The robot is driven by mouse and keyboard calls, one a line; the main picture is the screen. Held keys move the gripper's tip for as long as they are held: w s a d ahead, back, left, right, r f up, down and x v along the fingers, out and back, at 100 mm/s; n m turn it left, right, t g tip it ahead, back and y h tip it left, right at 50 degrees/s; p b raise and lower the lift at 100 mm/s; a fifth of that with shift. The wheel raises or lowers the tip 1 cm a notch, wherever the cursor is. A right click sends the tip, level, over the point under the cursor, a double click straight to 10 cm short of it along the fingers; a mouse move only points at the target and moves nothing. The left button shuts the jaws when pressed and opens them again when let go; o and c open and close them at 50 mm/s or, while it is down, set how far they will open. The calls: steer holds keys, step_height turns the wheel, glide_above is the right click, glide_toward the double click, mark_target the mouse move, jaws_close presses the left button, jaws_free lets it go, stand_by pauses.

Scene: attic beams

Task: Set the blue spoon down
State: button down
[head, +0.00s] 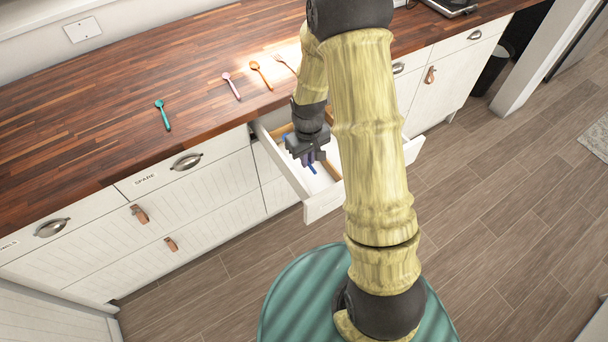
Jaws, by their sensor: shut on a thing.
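My gripper (308,158) is over the open drawer (323,205), shut on the blue spoon (312,169). Only small blue parts of the spoon show beside and below the jaws. My gripper and arm hide the rest of it and part of the drawer inside. I cannot tell whether the spoon touches the drawer bottom.
On the wooden counter (120,75) lie a teal spoon (162,114), a pink spoon (231,86), an orange spoon (261,74) and a pale utensil (285,64). A closed drawer marked SPARE (186,163) is left of the open one. Floor in front is clear.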

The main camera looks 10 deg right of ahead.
stand_by(0.3)
glide_above(307, 184)
steer(key=shift+w+f+p, duration=0.1)
steer(key=shift+f+p, duration=0.25)
steer(key=shift+f, duration=2.55)
steer(key=shift+f, duration=2.05)
steer(key=shift+f, duration=0.15)
steer(key=c, duration=1.9)
jaws_free()
steer(key=shift+o, duration=0.7)
